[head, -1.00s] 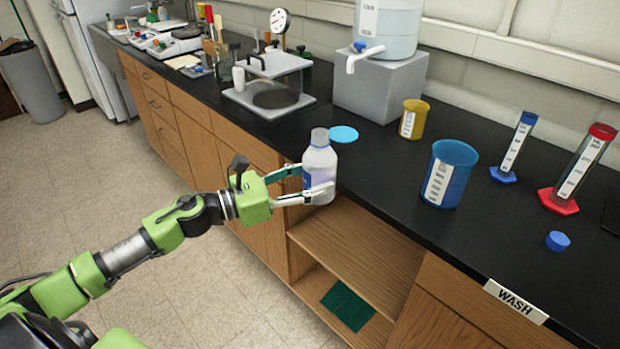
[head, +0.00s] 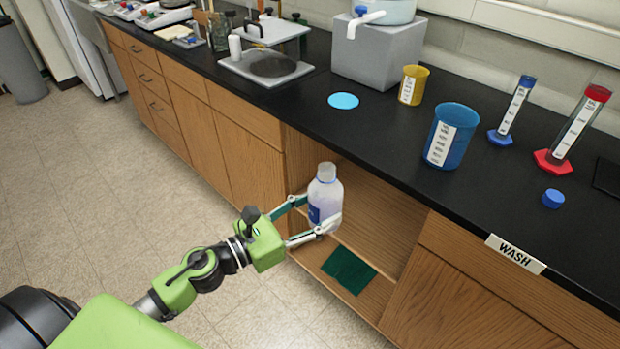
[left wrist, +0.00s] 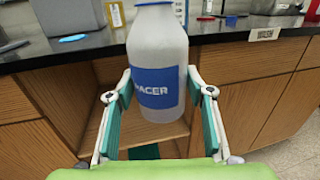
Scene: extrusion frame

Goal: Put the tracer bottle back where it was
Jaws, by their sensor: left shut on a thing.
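The tracer bottle (head: 325,200) is a translucent white bottle with a blue label and holds a pale liquid. My left gripper (head: 316,218) is shut on it and holds it upright in front of the open cabinet bay, below the counter top. In the left wrist view the bottle (left wrist: 158,60) stands between the two fingers, with part of the word TRACER readable. The open cabinet (head: 385,236) has a wooden middle shelf, with a green mat (head: 349,270) on the lower floor. My right gripper is not in view.
The black counter (head: 385,135) runs above the bay. On it are a light blue disc (head: 343,101), a yellow beaker (head: 412,85), a blue beaker (head: 452,135), two measuring cylinders and a blue cap (head: 553,198). A WASH sign (head: 516,254) is on the counter's front edge.

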